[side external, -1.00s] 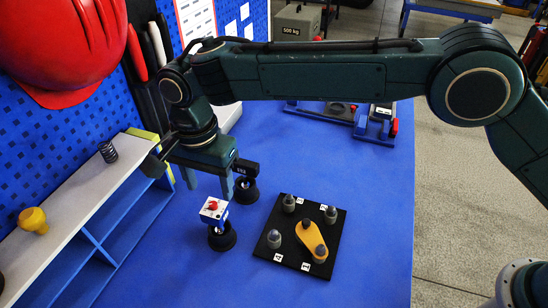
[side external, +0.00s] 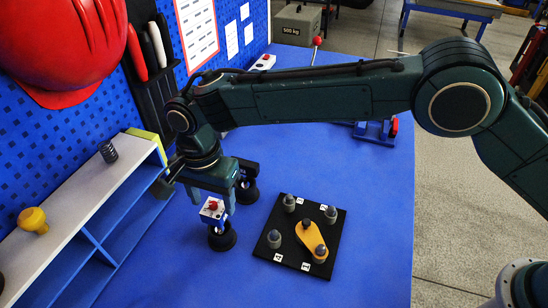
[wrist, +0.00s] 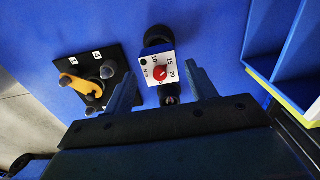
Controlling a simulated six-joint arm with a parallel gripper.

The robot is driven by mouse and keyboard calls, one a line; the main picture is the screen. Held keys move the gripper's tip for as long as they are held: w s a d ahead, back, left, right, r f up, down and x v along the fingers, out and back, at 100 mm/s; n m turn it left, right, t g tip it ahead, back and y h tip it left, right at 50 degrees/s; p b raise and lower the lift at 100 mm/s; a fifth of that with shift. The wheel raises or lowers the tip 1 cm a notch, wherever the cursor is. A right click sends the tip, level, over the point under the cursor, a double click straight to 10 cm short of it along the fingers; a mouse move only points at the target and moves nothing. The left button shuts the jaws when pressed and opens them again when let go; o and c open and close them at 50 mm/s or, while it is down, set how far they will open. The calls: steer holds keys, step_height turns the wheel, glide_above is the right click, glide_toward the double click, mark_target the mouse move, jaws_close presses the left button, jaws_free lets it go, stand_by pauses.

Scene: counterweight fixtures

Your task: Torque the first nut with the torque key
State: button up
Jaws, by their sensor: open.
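The torque key (side external: 213,208) has a white and blue head with a red dial and stands upright on a round black base. It also shows in the wrist view (wrist: 160,70), between the fingers. My gripper (side external: 212,198) is open over the key, with one finger on either side of it; contact cannot be told. In the wrist view my gripper (wrist: 160,74) shows its two fingers well apart. A black square plate (side external: 262,238) carries several grey nuts with dark tops, one near its left corner (side external: 274,238), beside small number labels.
A yellow arm (side external: 308,236) lies on the plate, reaching one nut. A second, black tool (side external: 247,190) stands just behind the key. A blue and white shelf (side external: 75,215) stands close on the left. The blue table is clear in front and right of the plate.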

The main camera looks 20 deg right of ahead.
mark_target(218, 224)
steer(key=shift+f, duration=2.3)
steer(key=c, duration=1)
